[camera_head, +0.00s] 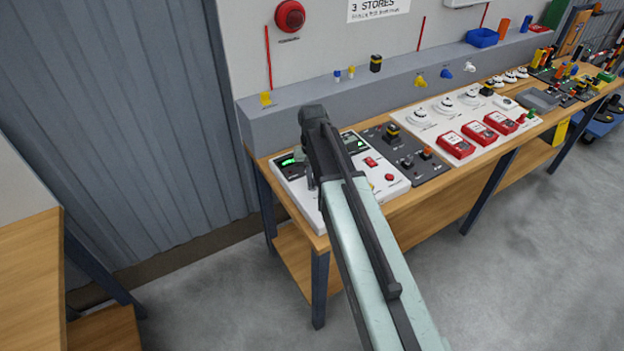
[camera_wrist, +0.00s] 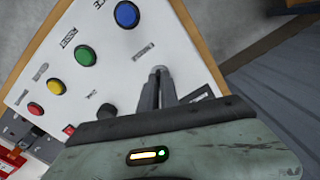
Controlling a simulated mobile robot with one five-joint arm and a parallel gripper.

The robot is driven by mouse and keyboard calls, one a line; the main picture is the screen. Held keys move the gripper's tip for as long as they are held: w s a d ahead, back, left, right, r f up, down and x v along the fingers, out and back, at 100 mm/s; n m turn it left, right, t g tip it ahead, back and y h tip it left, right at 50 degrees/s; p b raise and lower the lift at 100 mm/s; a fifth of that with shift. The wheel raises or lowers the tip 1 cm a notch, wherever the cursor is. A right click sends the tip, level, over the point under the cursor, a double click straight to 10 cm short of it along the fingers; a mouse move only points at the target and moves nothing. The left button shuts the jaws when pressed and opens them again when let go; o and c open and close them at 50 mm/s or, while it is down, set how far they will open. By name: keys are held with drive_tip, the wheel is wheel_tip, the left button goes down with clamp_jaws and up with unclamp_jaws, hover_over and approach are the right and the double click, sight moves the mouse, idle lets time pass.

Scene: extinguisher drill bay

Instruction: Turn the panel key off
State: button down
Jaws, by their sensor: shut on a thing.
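The white control panel (camera_head: 305,207) lies on the near left end of the bench. It also fills much of the wrist view (camera_wrist: 125,75), with blue (camera_wrist: 126,14), green (camera_wrist: 85,54), yellow (camera_wrist: 56,87) and red (camera_wrist: 35,109) buttons in a slanting row. My gripper (camera_wrist: 160,72) points down at the panel, beside a small printed label, with its narrow fingers together. It is shut on the panel key, which the fingers hide, so I cannot tell which way it is turned. In the head view my arm covers part of the panel, and the gripper (camera_head: 311,182) shows only partly.
A dark switch panel (camera_head: 425,172) and red call boxes (camera_head: 455,145) stand to the right on the wooden bench (camera_head: 440,188). A grey ledge (camera_head: 330,103) runs behind. The floor (camera_head: 510,270) in front is clear. Another wooden bench (camera_head: 25,260) is at left.

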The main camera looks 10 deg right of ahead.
drive_tip(key=shift+n, duration=2.2)
drive_tip(key=c, duration=1.6)
unclamp_jaws()
drive_tip(key=shift+r, duration=0.15)
wheel_tip(320, 180, up, 8)
drive_tip(key=p, duration=0.8)
drive_tip(key=shift+f, duration=0.25)
